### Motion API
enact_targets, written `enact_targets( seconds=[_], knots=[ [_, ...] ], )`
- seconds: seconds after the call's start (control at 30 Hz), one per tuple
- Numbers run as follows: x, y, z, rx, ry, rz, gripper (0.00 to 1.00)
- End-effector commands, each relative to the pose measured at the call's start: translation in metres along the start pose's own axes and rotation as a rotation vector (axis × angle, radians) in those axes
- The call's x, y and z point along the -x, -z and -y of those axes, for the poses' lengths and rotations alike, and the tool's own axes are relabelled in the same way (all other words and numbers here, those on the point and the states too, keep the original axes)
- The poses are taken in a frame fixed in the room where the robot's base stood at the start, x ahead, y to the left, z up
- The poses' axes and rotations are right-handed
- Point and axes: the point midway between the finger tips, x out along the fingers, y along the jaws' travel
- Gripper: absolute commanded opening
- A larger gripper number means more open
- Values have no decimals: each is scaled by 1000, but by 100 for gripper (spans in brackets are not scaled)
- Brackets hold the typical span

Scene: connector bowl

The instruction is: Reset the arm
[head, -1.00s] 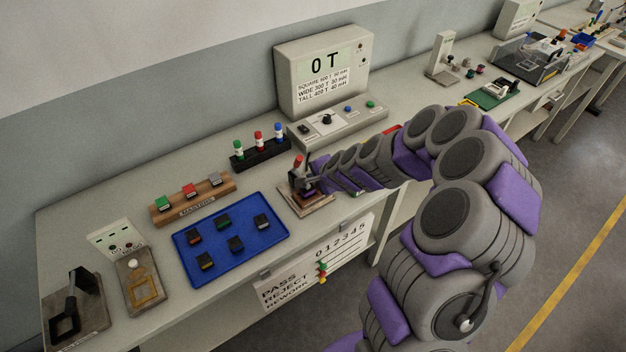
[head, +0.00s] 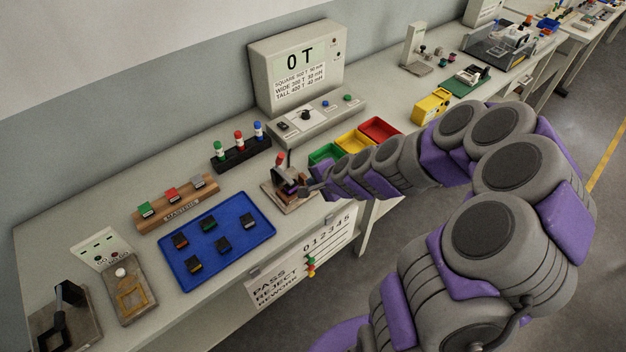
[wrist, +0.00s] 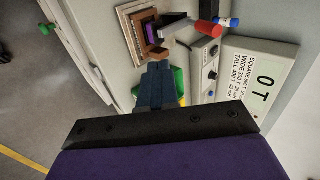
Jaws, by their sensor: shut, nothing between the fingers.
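My gripper (head: 312,189) is shut and empty, just right of a small press fixture (head: 297,206) on the bench. In the wrist view its dark fingers (wrist: 158,84) are together and point toward the fixture's wooden base (wrist: 125,12). The fixture has a red-tipped lever (head: 281,157), which also shows as a red handle in the wrist view (wrist: 207,29). A purple piece (wrist: 150,30) sits in the fixture. My arm reaches in from the right, bent and low over the bench edge.
A blue tray (head: 262,236) with several dark connectors lies left of the fixture. Green (head: 325,154), yellow (head: 352,143) and red (head: 381,129) bins stand behind my forearm. A tester reading "0 T" (head: 299,60) stands at the back. A sign board (head: 290,277) hangs on the bench front.

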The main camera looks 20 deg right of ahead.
Motion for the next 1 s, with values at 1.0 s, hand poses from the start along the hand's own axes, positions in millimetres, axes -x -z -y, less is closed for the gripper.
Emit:
enact_targets(
  seconds=[1.0],
  knots=[
    [177,-142,-53,847,-408,424,0]
  ],
)
